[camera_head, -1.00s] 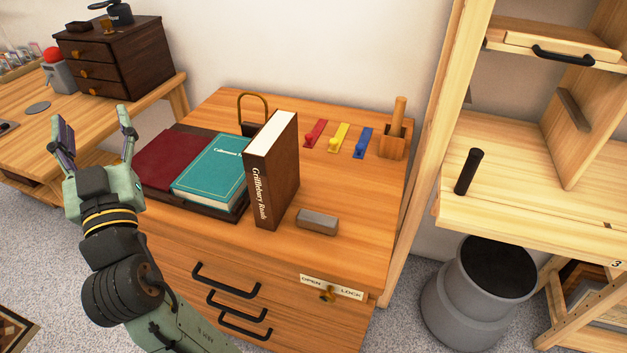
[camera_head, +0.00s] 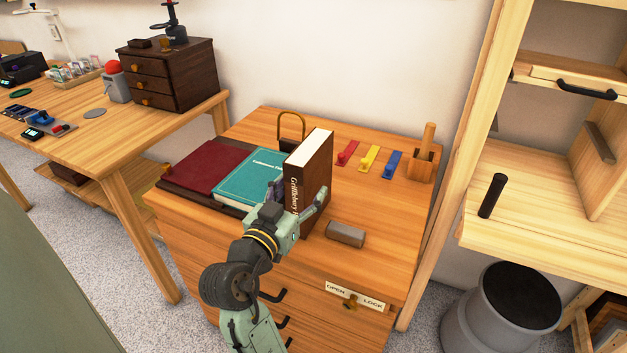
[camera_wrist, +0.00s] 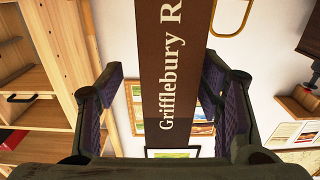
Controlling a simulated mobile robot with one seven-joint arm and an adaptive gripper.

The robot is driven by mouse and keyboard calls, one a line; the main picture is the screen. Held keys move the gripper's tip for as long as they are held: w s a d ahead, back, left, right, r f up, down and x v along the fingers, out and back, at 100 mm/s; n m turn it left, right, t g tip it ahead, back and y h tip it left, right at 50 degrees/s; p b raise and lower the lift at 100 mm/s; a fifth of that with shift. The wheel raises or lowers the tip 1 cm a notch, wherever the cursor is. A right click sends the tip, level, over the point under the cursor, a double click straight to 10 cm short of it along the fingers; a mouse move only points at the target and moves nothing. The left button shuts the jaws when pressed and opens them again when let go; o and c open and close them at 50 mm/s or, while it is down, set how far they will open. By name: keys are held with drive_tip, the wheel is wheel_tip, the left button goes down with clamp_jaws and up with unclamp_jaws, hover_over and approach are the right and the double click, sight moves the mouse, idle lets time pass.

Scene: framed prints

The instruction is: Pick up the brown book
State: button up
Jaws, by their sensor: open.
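In the wrist view the book's spine (camera_wrist: 172,75) runs down between my two fingers. My gripper (camera_head: 297,197) is open at the front of the book, with one finger on each side of the spine; it also shows in the wrist view (camera_wrist: 165,105). Gaps show between the fingers and the book in the wrist view. The lower spine is partly hidden by my gripper in the head view.
A teal book (camera_head: 245,180) and a dark red book (camera_head: 208,166) lie flat just left of the brown book. A grey block (camera_head: 345,234) lies to its right. A metal loop (camera_head: 291,128) stands behind.

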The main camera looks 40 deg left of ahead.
drive_tip(key=x, duration=0.2)
drive_tip(key=p+x, duration=0.1)
drive_tip(key=x, duration=0.1)
drive_tip(key=p+x, duration=0.1)
drive_tip(key=x, duration=0.1)
drive_tip(key=shift+a, duration=0.45)
drive_tip(key=shift+c, duration=0.4)
clamp_jaws()
drive_tip(key=shift+r, duration=0.1)
